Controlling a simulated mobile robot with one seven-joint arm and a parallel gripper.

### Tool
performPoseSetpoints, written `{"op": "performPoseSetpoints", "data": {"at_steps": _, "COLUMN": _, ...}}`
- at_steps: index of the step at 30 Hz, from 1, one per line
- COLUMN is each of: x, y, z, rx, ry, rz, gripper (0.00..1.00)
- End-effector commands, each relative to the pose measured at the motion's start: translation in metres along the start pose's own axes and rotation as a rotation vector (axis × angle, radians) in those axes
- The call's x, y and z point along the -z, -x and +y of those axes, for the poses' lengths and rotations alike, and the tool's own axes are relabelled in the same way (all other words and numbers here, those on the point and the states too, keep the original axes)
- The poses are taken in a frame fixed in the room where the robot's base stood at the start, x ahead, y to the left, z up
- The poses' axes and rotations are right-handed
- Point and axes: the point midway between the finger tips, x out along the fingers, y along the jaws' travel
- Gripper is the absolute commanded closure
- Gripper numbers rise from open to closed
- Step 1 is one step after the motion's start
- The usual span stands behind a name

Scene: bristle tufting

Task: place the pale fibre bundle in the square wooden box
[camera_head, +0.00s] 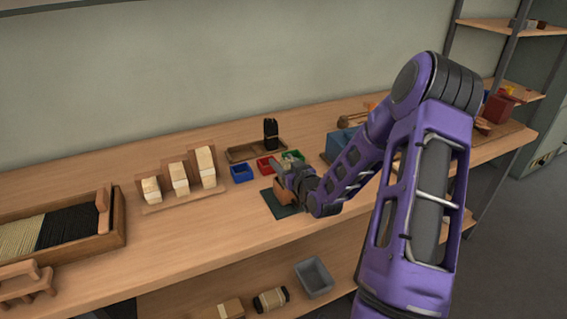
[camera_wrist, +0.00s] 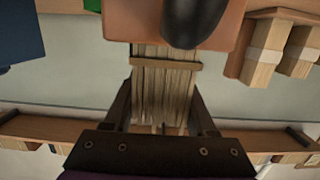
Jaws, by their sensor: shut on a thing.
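In the wrist view my gripper (camera_wrist: 162,110) is shut on the pale fibre bundle (camera_wrist: 165,85). The bundle is a flat sheaf of straw-coloured strands with a brown band across its far end. That end meets the near edge of a smooth brown wooden piece (camera_wrist: 125,18), probably the square wooden box; I cannot tell whether they touch. A dark rounded shape covers part of this piece. In the head view the brown box (camera_head: 284,189) stands on a dark green mat, partly hidden by my gripper (camera_head: 294,178). The bundle cannot be made out there.
Small blue (camera_head: 241,173) and red (camera_head: 266,167) bins stand behind the mat (camera_head: 284,208). A black bundle (camera_head: 270,132) stands in a wooden tray further back. Pale blocks (camera_head: 179,179) stand to the left. The bench front left of the mat is clear.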

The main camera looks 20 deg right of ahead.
Motion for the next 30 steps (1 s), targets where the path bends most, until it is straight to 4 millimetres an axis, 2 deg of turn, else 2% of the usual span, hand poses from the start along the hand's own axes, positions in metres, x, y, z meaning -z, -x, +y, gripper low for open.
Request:
{"op": "performPoseSetpoints", "data": {"at_steps": 4, "x": -0.005, "y": -0.001, "z": 0.0, "rx": 0.0, "ry": 0.001, "rz": 0.0, "gripper": 1.0}}
{"op": "performPoseSetpoints", "data": {"at_steps": 5, "x": -0.004, "y": -0.001, "z": 0.0, "rx": 0.0, "ry": 0.0, "rz": 0.0, "gripper": 0.41}}
{"op": "performPoseSetpoints", "data": {"at_steps": 9, "x": -0.003, "y": 0.0, "z": 0.0, "rx": 0.0, "ry": 0.0, "rz": -0.001, "gripper": 0.16}}
{"op": "performPoseSetpoints", "data": {"at_steps": 10, "x": -0.003, "y": 0.0, "z": 0.0, "rx": 0.0, "ry": 0.0, "rz": -0.001, "gripper": 0.13}}
{"op": "performPoseSetpoints", "data": {"at_steps": 22, "x": 0.003, "y": 0.001, "z": 0.0, "rx": 0.0, "ry": -0.001, "rz": -0.001, "gripper": 0.13}}
{"op": "performPoseSetpoints", "data": {"at_steps": 26, "x": 0.001, "y": 0.024, "z": 0.0, "rx": 0.0, "ry": 0.001, "rz": -0.002, "gripper": 0.13}}
{"op": "performPoseSetpoints", "data": {"at_steps": 30, "x": 0.001, "y": 0.056, "z": 0.001, "rx": -0.001, "ry": 0.002, "rz": -0.003, "gripper": 0.13}}
